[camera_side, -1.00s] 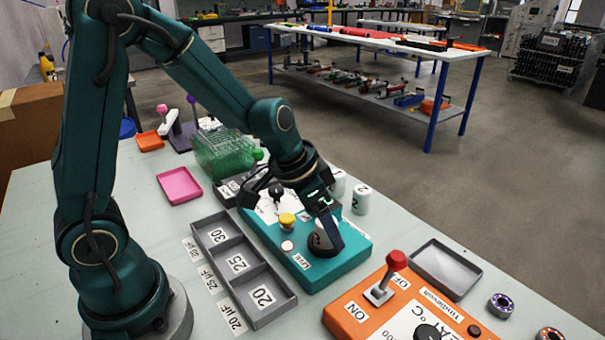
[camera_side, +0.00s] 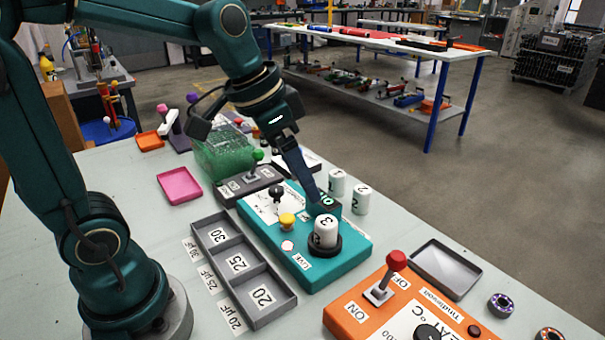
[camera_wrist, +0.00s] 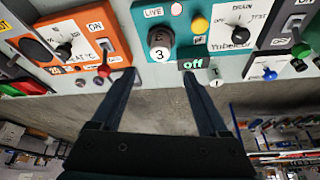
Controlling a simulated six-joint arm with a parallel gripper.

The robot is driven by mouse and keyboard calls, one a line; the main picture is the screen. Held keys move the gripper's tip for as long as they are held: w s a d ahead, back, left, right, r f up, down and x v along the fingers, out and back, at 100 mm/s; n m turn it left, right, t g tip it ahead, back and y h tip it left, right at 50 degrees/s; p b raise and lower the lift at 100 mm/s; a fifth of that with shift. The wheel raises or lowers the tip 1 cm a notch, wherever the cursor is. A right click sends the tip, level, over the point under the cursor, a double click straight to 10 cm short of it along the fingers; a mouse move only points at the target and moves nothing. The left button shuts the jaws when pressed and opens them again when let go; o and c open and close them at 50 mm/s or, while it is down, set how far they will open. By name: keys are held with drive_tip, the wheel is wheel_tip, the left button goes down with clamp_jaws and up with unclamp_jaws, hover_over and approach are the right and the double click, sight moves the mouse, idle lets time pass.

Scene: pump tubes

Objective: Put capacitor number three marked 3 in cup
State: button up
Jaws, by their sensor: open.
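The capacitor marked 3 (camera_side: 325,229) is a white cylinder standing about upright in the black round cup (camera_side: 327,250) on the teal tester box. In the wrist view, the capacitor (camera_wrist: 159,51) shows its 3, with the dark cup (camera_wrist: 160,33) around its other end. My gripper (camera_wrist: 160,76) is open and empty, its two fingers apart with the capacitor beyond their tips. In the side view, my gripper (camera_side: 317,196) is above and behind the capacitor, and one finger hides most of the other. Two white capacitors, marked 1 (camera_side: 337,183) and 2 (camera_side: 361,200), stand behind the box.
The orange box (camera_side: 352,311) with a red-topped lever and an empty grey tray (camera_side: 446,270) are to the right.

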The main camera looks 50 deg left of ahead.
drive_tip(key=s+f+n+t+y, duration=0.1)
drive_tip(key=s+n, duration=0.2)
drive_tip(key=s, duration=0.7)
drive_tip(key=shift+s+f, duration=0.3)
drive_tip(key=shift+d, duration=0.1)
idle(0.6)
